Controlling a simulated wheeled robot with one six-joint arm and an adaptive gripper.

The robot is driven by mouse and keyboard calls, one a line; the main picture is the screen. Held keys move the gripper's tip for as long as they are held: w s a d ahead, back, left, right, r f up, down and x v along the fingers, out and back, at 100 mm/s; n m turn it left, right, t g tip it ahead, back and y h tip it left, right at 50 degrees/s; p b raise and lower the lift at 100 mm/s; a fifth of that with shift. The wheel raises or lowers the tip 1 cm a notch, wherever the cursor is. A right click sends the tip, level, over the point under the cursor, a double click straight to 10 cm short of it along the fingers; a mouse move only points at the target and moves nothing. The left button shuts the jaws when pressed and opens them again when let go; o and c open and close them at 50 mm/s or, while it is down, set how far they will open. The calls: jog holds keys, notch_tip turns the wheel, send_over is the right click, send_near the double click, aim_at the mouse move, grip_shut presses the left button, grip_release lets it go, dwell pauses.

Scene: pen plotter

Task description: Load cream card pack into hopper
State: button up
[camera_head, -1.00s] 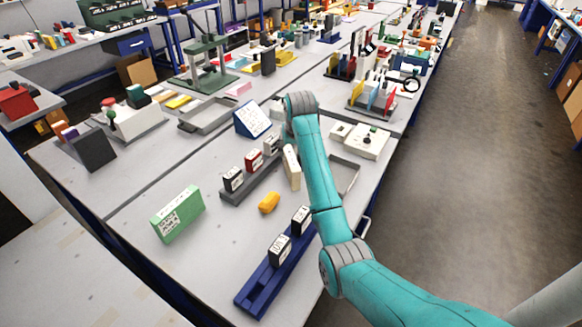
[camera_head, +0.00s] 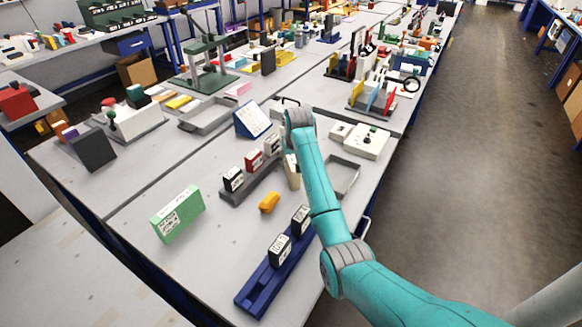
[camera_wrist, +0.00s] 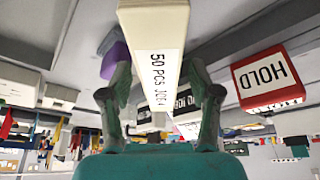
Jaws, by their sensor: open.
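The cream card pack (camera_head: 292,174) stands upright on the table at the right end of a grey rack, partly covered by my arm. My gripper (camera_wrist: 158,75) is open, with one finger on each side of the pack's near end. I cannot tell if either finger touches it. In the head view my gripper is hidden behind my wrist. I cannot tell which thing is the hopper.
A red pack marked HOLD (camera_wrist: 266,78) is close to the right of my fingers. The grey rack (camera_head: 240,193) holds several packs. A blue rail (camera_head: 262,288) holds two black-and-white packs. A yellow object (camera_head: 269,203), green box (camera_head: 177,214) and empty grey tray (camera_head: 355,180) lie around.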

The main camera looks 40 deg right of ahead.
jog(key=shift+f, duration=0.25)
dwell(0.3)
grip_shut()
